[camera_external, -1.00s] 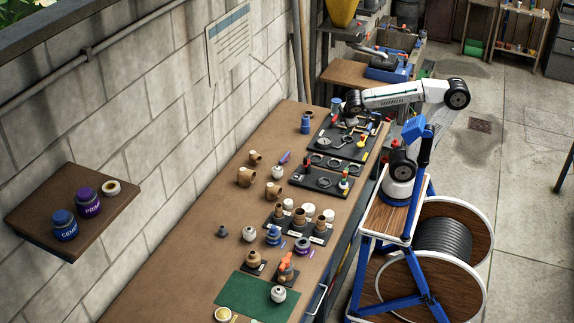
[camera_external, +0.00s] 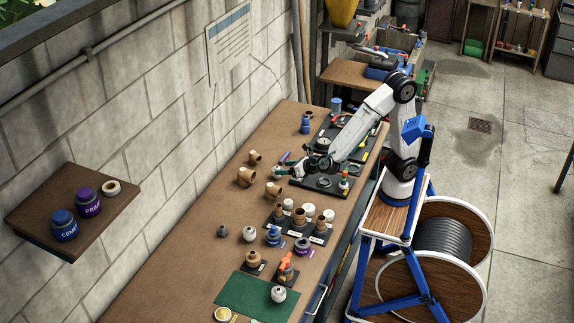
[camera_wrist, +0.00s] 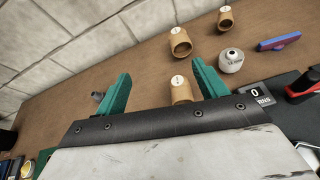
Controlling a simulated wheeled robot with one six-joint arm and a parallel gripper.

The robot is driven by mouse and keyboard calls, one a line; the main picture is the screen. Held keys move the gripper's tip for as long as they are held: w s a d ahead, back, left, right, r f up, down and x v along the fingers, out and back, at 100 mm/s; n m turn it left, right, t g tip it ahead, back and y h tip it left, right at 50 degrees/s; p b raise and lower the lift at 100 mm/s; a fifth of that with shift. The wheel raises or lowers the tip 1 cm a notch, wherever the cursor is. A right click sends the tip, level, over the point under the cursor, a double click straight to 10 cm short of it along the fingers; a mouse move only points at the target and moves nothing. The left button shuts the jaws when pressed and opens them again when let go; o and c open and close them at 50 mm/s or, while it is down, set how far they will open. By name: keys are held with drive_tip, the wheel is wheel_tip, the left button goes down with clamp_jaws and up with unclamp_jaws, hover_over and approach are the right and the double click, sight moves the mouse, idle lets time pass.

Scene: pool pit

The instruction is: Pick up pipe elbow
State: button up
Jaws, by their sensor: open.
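Three tan pipe elbows stand on the brown bench near the wall: one at the back (camera_external: 255,157), one in the middle (camera_external: 245,177) and one nearer the front (camera_external: 273,191). My gripper (camera_external: 283,171) is open above the bench, to the right of them. In the wrist view my green fingers (camera_wrist: 159,74) are spread, and the nearest elbow (camera_wrist: 182,91) shows between them, partly hidden by the gripper's dark front edge. The other two elbows, the middle one (camera_wrist: 180,42) and the back one (camera_wrist: 226,19), stand farther off. My gripper holds nothing.
A white round container (camera_wrist: 231,61) stands right of my right finger, with a blue-and-red item (camera_wrist: 278,43) beyond it. Black tool trays (camera_external: 320,184) lie right of the elbows. Jars and fittings crowd the front of the bench (camera_external: 188,235). The block wall bounds the left.

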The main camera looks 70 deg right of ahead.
approach(272, 189)
drive_tip(key=w+f, duration=0.1)
drive_tip(key=w+d+f, duration=0.1)
drive_tip(key=shift+w+d, duration=0.1)
drive_tip(key=shift+w, duration=0.3)
drive_tip(key=shift+w+f, duration=0.1)
drive_tip(key=shift+f, duration=0.2)
drive_tip(key=x, duration=0.7)
drive_tip(key=shift+w+d+f, duration=0.15)
drive_tip(key=shift+w+d, duration=0.15)
drive_tip(key=c, duration=1.1)
